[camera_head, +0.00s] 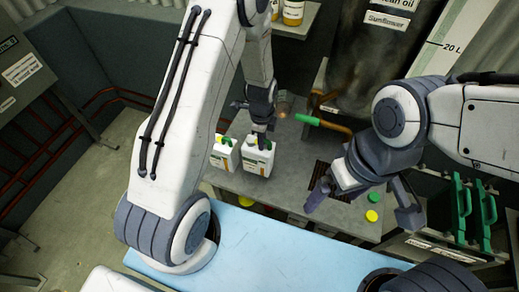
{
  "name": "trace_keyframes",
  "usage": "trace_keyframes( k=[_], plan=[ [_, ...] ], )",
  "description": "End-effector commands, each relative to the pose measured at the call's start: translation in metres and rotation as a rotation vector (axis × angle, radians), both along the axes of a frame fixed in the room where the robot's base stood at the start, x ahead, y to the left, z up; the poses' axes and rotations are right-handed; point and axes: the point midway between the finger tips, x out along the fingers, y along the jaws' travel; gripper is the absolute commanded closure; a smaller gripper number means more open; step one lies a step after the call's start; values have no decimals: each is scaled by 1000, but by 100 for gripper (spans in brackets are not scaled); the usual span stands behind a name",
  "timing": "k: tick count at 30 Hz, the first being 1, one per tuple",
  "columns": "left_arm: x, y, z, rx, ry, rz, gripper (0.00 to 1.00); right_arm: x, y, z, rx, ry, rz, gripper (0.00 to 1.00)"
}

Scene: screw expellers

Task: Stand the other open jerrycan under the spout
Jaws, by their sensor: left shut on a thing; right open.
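My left gripper (262,136) reaches down from above and is shut on the top of a white jerrycan (258,162) with a label and green and yellow parts on top. This jerrycan is upright on or just above the grey bench; I cannot tell which. A second white jerrycan (224,158) stands close to its left, with yellow and green on top. A copper-coloured pipe end (284,104), which looks like the spout, is behind and right of the held jerrycan, beside a green lever (307,119). My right gripper (362,208) is open and empty over the bench's right part.
The grey bench (290,185) has a dark grate (334,178) near its middle right. A dark tank (372,55) rises behind.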

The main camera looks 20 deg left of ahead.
Motion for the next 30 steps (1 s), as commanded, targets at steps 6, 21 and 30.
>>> trace_keyframes(
  k=[6, 21, 30],
  plan=[
    [0, 0, -17, 0, 1, 2, 100, 0, 0, 7, 0, 0, 1, 0],
    [2, -2, -47, 0, -4, -2, 100, 0, 0, 14, 0, 0, 3, 0],
    [1, -2, -50, 0, -1, -2, 50, 0, 0, 11, 0, 0, 2, 0]
  ],
)
